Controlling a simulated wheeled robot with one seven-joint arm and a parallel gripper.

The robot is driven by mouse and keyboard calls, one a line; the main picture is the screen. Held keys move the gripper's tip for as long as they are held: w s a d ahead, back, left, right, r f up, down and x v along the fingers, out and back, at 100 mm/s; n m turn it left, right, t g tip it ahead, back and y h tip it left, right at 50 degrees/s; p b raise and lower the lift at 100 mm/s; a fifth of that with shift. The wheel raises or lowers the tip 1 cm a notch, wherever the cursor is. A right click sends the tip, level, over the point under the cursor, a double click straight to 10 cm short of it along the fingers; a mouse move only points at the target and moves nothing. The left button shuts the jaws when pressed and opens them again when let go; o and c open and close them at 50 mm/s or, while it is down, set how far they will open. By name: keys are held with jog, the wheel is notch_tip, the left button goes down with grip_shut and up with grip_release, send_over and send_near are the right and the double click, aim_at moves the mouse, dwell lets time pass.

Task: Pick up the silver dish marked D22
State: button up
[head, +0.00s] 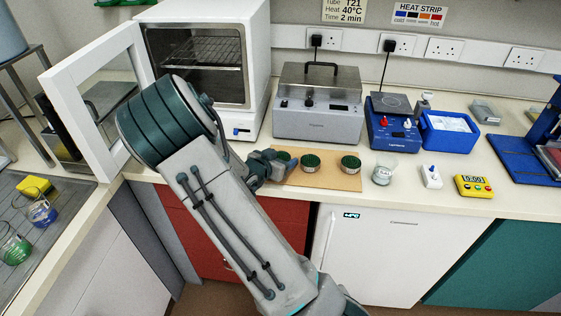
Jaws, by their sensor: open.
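Three small round dishes with dark green tops stand in a row on a tan board (325,182): a left dish (284,156), a middle dish (311,162) and a right dish (351,164). Their rims look pale, and no D22 marking is readable on any of them. My gripper (279,164) is at the left end of the board, beside the left dish and partly covering it. It is open. I cannot tell whether it touches that dish.
A white oven (257,60) with its door open stands behind my arm. A grey lidded bath (318,122) is behind the board. A glass beaker (382,175), a white device (431,177) and a yellow timer (473,186) stand to the right, near the bench's front edge.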

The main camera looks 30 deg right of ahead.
jog(key=shift+d, duration=0.15)
jog(key=c, duration=0.7)
jog(key=shift+c, duration=0.2)
